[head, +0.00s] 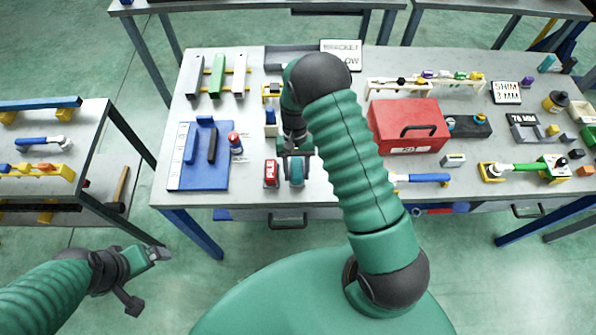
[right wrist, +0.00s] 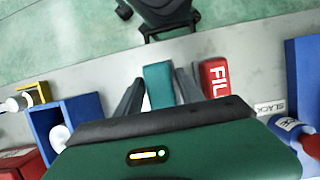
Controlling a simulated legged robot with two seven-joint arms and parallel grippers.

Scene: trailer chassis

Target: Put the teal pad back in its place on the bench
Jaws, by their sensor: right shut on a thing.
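The teal pad (right wrist: 158,82) is between the two fingers of my right gripper in the right wrist view. My right gripper (head: 297,168) is shut on it, low at the front edge of the bench (head: 330,190). In the head view the teal pad (head: 297,184) shows just below the fingers. I cannot tell whether it touches the bench top. A red block (head: 271,173) with white lettering stands right beside it, and it also shows in the right wrist view (right wrist: 214,78). My left gripper (head: 145,279) hangs over the floor, its fingers apart and empty.
A blue tray (head: 205,180) with tools lies to the left, near a small red-and-blue bottle (head: 235,143). A red toolbox (head: 408,126) stands to the right. A blue holder (right wrist: 65,118) is close by in the right wrist view. A side table (head: 85,150) stands at left.

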